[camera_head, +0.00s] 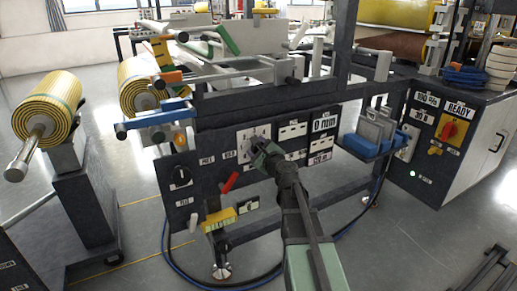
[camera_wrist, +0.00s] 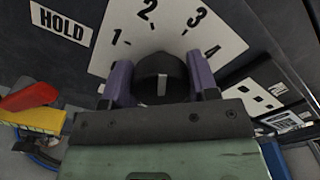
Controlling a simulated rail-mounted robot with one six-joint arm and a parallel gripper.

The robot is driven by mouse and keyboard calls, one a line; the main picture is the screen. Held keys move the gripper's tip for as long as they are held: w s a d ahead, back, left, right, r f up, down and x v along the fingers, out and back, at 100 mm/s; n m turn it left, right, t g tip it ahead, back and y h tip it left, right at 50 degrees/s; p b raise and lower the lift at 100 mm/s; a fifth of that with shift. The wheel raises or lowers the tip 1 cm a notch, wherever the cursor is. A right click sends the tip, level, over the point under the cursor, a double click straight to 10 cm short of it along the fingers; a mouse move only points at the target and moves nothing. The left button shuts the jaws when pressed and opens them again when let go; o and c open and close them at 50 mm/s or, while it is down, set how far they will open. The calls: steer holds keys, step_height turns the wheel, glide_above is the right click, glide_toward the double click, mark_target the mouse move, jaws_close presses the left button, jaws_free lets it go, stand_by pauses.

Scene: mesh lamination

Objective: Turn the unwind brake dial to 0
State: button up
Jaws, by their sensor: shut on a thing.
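A black round dial (camera_wrist: 152,66) with a white mark sits on a white plate (camera_wrist: 215,28) numbered 1, 2, 3 and 4 in the wrist view. No 0 shows on the visible part of the plate. The white mark runs roughly up the picture, towards the side of 2 and 3. My gripper (camera_wrist: 160,78) is shut on this dial, one purple finger on each side. In the head view my gripper (camera_head: 262,156) reaches the numbered plate (camera_head: 245,138) on the dark machine panel and hides most of the dial.
A HOLD label (camera_wrist: 61,24) is beside the plate. A red lever (camera_head: 230,182) and a yellow block (camera_head: 219,218) are to the lower left. Another black dial (camera_head: 180,176) is farther left. White plates (camera_head: 293,131) and a blue tray (camera_head: 362,146) lie right.

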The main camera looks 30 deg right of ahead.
steer(key=n, duration=0.5)
steer(key=shift+f+n, duration=0.15)
steer(key=shift+n, duration=0.15)
steer(key=n, duration=0.5)
steer(key=shift+f, duration=0.1)
steer(key=n, duration=0.5)
steer(key=shift+f+n+b, duration=0.15)
steer(key=shift+n+b, duration=0.2)
steer(key=shift+n, duration=2.25)
steer(key=o, duration=0.9)
steer(key=shift+o, duration=0.2)
steer(key=shift+s, duration=0.1)
